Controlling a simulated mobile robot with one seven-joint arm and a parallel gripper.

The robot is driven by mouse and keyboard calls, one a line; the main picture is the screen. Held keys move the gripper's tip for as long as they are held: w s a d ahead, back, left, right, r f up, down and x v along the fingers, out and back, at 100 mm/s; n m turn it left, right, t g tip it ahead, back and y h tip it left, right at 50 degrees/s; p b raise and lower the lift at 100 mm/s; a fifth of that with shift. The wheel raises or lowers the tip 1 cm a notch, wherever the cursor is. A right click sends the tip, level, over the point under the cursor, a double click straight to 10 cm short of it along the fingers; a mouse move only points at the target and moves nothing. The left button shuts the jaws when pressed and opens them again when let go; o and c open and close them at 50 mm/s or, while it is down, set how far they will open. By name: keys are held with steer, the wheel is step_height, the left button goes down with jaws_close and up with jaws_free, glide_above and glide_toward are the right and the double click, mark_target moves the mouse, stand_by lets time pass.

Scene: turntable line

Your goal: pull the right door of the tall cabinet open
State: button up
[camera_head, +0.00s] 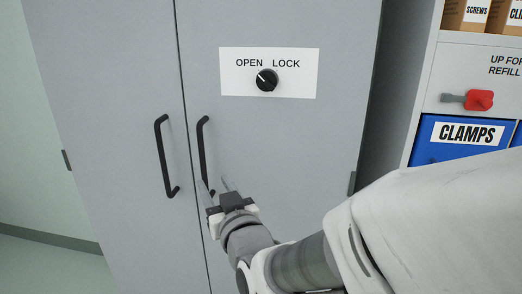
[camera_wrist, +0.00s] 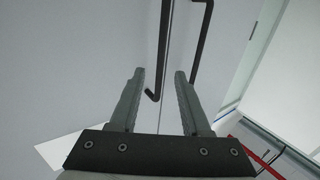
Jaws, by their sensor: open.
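The tall grey cabinet's right door (camera_head: 290,150) is shut, flush with the left door (camera_head: 110,90). Its black bar handle (camera_head: 201,150) stands upright just right of the seam. My gripper (camera_head: 214,184) is open at the lower part of this handle. In the wrist view, my open gripper (camera_wrist: 159,75) has a black handle (camera_wrist: 164,40) showing between its fingers, apparently the right door's. The fingers are not closed on it, and its depth between them is hard to judge. A knob (camera_head: 267,80) on the white OPEN/LOCK plate (camera_head: 305,75) has its mark towards OPEN.
The left door's handle (camera_head: 162,155) is close beside, and shows right of the fingers in the wrist view (camera_wrist: 204,35). A shelf unit with a blue CLAMPS bin (camera_head: 428,158) and a red object (camera_head: 479,100) stands at the right. Floor (camera_head: 40,265) is clear at left.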

mark_target(204, 167)
steer(key=shift+w+a+r+p, duration=0.15)
steer(key=shift+w+a+p, duration=0.2)
steer(key=shift+p, duration=2.4)
steer(key=p+x, duration=0.1)
steer(key=x, duration=0.3)
steer(key=p+x, duration=0.1)
steer(key=x, duration=0.3)
steer(key=shift+w+a+f+p, duration=0.1)
steer(key=shift+w+f+p, duration=0.15)
steer(key=shift+w+p, duration=0.1)
jaws_close()
